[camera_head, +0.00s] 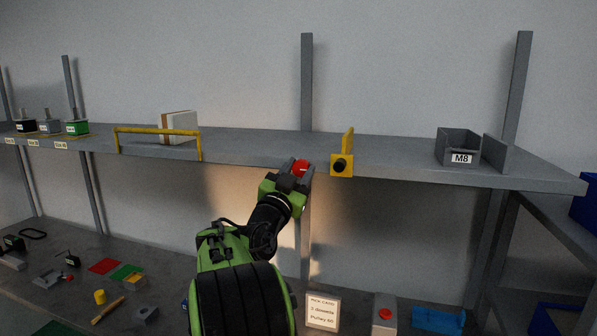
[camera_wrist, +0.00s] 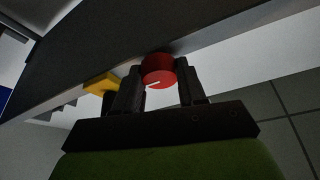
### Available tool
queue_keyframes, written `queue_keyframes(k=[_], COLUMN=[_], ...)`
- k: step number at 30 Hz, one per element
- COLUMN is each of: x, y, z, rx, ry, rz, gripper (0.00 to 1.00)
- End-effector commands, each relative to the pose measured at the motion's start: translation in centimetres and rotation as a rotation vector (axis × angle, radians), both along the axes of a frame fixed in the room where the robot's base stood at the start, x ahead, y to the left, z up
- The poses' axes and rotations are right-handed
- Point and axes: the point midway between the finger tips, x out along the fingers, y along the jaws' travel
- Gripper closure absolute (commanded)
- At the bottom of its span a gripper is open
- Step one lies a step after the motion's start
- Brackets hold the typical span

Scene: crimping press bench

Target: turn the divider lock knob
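A round red knob (camera_wrist: 158,72) with a white pointer mark sits at the front edge of the shelf; it also shows in the head view (camera_head: 301,167). My gripper (camera_head: 299,171) reaches up to it from below, with one finger on each side. In the wrist view, my gripper's fingers (camera_wrist: 159,82) lie close against the knob's two sides, with no clear gap.
An upright post (camera_head: 306,85) stands behind. Below, the bench holds a card (camera_head: 322,312), a red-button box (camera_head: 384,315) and a blue tray (camera_head: 438,320).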

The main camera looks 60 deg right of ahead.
Motion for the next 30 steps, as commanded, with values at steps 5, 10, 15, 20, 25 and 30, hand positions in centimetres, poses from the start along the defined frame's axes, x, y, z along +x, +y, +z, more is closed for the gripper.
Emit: queue_keyframes(k=[5,10,15,20,25,30], x=[-0.04,-0.03,-0.04,-0.14,-0.21,-0.26], y=[0.00,0.01,0.03,0.04,0.03,0.01], z=[-0.02,-0.04,-0.05,-0.05,0.02,0.10], rx=[0.000,0.000,-0.008,-0.022,-0.044,-0.066], ry=[0.001,0.008,0.050,0.138,0.278,0.437], rz=[-0.001,-0.001,0.000,-0.002,-0.001,-0.001], gripper=[0.89,0.90,0.90,0.90,0.90,0.90])
